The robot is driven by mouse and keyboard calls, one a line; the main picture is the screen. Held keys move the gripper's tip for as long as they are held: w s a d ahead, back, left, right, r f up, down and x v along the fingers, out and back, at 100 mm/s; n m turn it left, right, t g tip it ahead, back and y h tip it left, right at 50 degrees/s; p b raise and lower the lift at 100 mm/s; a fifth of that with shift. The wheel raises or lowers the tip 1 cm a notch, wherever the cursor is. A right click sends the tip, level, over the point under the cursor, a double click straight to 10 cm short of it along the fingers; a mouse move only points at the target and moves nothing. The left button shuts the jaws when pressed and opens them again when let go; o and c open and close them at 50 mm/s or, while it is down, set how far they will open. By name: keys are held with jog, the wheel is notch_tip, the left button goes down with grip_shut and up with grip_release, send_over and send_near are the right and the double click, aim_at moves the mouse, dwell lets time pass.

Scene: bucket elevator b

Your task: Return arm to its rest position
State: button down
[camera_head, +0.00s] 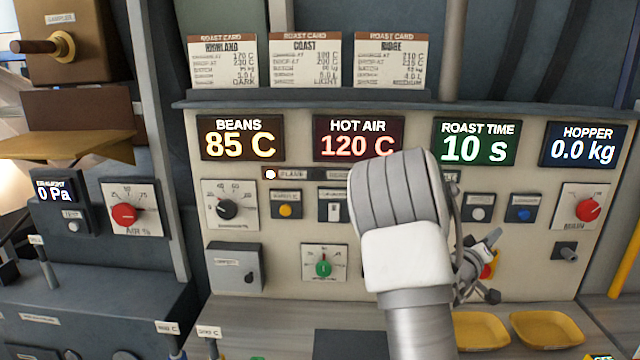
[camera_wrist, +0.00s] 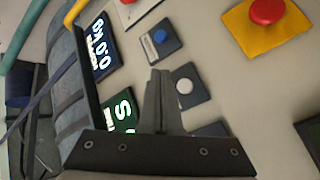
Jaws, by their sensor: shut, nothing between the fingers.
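My gripper (camera_wrist: 160,76) is shut and empty in the wrist view, its two dark fingers together in front of the control panel (camera_wrist: 215,60). In the head view my gripper (camera_head: 493,236) shows at the right of my white and grey arm, in front of the lower right of the panel. My arm is raised and bent over the middle of the panel and hides part of it. The fingers appear apart from the buttons, but the exact gap cannot be told.
Displays read BEANS 85 C (camera_head: 240,138), HOT AIR 120 C (camera_head: 357,138), ROAST TIME 10 s (camera_head: 475,142) and HOPPER 0.0 kg (camera_head: 583,145). A red emergency-type button (camera_wrist: 267,11) on yellow is near the gripper. Yellow trays (camera_head: 547,329) lie below; knobs and a lever (camera_head: 45,262) stand left.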

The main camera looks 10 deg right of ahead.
jog(key=a+r+t+y, duration=0.25)
jog(key=a+y, duration=1.15)
jog(key=a, duration=1.3)
jog(key=s+a+r+n+g+y, duration=0.2)
jog(key=s+a+g+y, duration=0.1)
jog(key=s+a, duration=0.8)
jog(key=s+a+f+g, duration=0.1)
jog(key=s+a+g, duration=0.1)
jog(key=s, duration=1.1)
jog(key=shift+a+f+n, duration=0.3)
jog(key=shift+a+n, duration=0.1)
jog(key=shift+a, duration=0.1)
jog(key=shift+g, duration=0.25)
